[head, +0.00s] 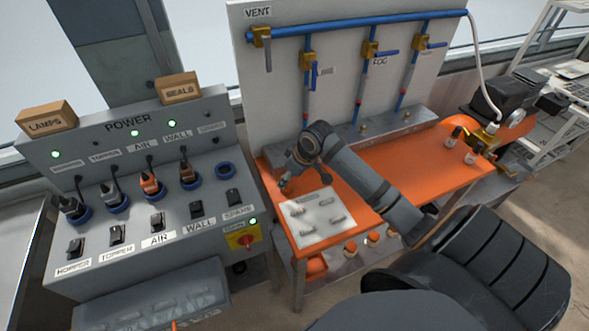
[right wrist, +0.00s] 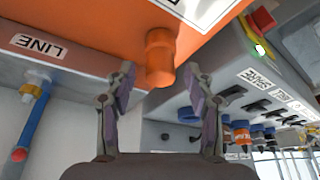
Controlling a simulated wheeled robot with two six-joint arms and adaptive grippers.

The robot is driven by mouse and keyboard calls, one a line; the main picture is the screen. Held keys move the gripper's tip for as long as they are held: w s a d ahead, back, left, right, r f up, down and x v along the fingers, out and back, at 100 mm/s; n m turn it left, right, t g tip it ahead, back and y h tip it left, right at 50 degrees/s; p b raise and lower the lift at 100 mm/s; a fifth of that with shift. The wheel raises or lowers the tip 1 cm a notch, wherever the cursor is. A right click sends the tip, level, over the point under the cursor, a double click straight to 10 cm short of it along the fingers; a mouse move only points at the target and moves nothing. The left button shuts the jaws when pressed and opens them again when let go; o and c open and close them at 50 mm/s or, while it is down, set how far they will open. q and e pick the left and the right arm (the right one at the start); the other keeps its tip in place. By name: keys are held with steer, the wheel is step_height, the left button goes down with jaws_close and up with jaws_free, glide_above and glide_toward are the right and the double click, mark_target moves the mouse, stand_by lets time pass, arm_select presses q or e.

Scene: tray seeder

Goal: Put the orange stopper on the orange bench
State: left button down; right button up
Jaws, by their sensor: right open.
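The orange stopper (right wrist: 160,58) is a short cylinder in the right wrist view, where the scene appears upside down. It appears to stand on the orange bench (right wrist: 95,18), by the bench's edge next to the grey power panel. My right gripper (right wrist: 159,77) is open, with one finger on each side of the stopper and visible gaps between. In the head view my right gripper (head: 285,183) is low over the left back part of the orange bench (head: 405,165). The stopper is not clearly visible there. My left gripper is not in view.
A white sheet (head: 322,230) with small metal pieces lies on the bench's front left. Two small bottles (head: 453,137) stand at the right. The power panel (head: 140,215) adjoins the left side; a board with blue pipes (head: 370,60) rises behind. Orange items (head: 350,248) sit below the bench.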

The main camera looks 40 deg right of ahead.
steer(key=v, duration=1)
steer(key=shift+r+p, duration=0.2)
steer(key=shift+p, duration=0.1)
steer(key=shift+s+f, duration=0.1)
steer(key=shift+s, duration=0.05)
